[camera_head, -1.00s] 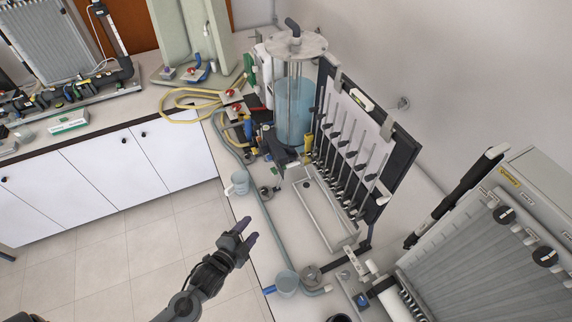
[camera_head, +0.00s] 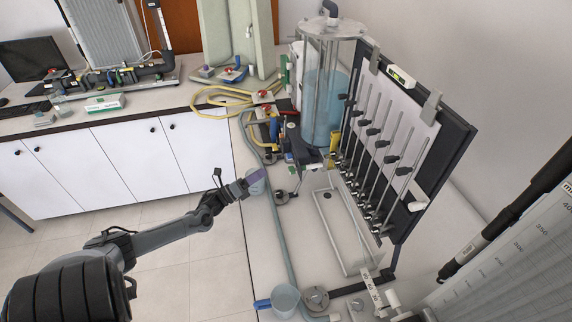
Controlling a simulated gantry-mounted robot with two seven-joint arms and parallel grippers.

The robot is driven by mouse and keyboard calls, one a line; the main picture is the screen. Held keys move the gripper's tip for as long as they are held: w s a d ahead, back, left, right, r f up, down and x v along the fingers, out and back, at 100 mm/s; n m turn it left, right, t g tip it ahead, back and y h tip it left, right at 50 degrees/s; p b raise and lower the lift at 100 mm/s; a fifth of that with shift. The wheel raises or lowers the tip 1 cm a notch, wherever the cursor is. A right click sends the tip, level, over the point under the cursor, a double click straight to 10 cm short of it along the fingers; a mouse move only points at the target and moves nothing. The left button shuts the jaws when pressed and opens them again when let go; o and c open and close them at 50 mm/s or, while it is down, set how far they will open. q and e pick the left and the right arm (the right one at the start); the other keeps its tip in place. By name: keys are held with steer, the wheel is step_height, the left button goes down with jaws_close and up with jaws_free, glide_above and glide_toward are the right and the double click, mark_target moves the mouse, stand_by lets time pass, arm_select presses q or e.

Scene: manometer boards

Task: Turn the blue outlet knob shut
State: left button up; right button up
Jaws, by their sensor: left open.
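A manometer board (camera_head: 440,125) with several tubes stands beside a clear tank of bluish water (camera_head: 322,100). A blue part (camera_head: 275,130) shows among the fittings at the left of the tank's base; it is too small to tell whether it is the outlet knob or how it is turned. My left gripper (camera_head: 243,187) is open over the bench's front edge, left of and nearer than those fittings, touching none of them. It partly covers a small pale jug (camera_head: 257,181). My right gripper is out of view.
A clear tray (camera_head: 340,230) lies before the board. Yellow hose (camera_head: 215,98) coils at the back. Another board (camera_head: 525,255) stands at the lower right.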

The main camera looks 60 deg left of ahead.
mark_target(290, 156)
arm_select(q)
steer(key=x, duration=1)
steer(key=shift+w, duration=0.3)
jaws_close()
steer(key=shift+d+p, duration=0.1)
steer(key=shift+p, duration=0.25)
